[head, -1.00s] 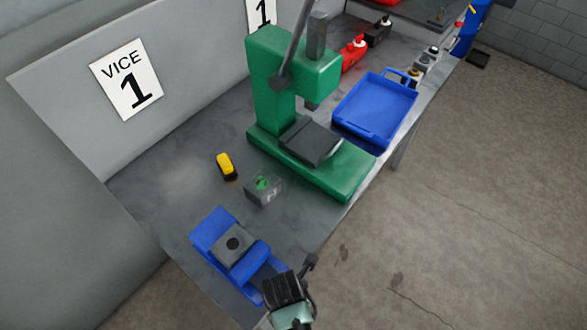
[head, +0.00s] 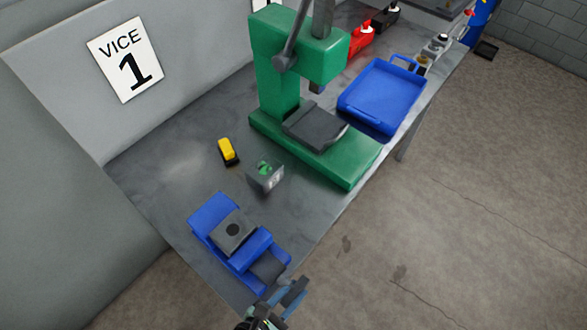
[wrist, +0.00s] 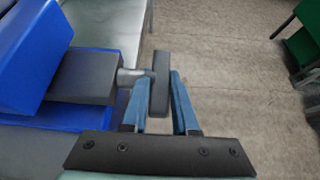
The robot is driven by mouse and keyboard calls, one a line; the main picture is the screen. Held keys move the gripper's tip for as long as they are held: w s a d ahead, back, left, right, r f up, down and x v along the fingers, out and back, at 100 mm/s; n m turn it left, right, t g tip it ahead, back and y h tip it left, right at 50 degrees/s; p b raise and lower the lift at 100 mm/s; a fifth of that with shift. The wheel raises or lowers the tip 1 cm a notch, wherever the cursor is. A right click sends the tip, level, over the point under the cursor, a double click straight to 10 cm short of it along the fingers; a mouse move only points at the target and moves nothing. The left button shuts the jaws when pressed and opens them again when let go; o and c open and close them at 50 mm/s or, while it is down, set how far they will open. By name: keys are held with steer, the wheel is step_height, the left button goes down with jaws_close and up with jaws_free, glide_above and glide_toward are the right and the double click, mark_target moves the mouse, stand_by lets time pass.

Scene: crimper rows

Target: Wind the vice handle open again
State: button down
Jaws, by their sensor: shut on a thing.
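The blue vice (head: 213,211) stands on the near end of the bench, below the VICE 1 sign. A grey block with a dark round spot (head: 232,232) sits between its blue jaws. In the wrist view, the vice's dark slide and its blue body (wrist: 95,117) are at left. A short metal shaft joins the slide to the dark vice handle (wrist: 160,72). My gripper (wrist: 159,78) is shut on the handle, with one blue finger on each side of it.
A green press (head: 305,140) stands behind the vice. A grey box with a green mark (head: 265,174) and a yellow-and-black item (head: 228,151) lie between them. A blue tray (head: 383,95) is beyond the press. Open floor lies right of the bench.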

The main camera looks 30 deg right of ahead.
steer(key=h+b, duration=0.2)
steer(key=f+t+h+b, duration=0.1)
steer(key=h+b, duration=0.1)
steer(key=shift+t+b, duration=0.3)
steer(key=shift+r+t+h+b, duration=0.25)
steer(key=shift+t+h+b, duration=0.15)
steer(key=shift+h+b, duration=0.9)
steer(key=shift+r, duration=0.1)
steer(key=c, duration=0.7)
jaws_free()
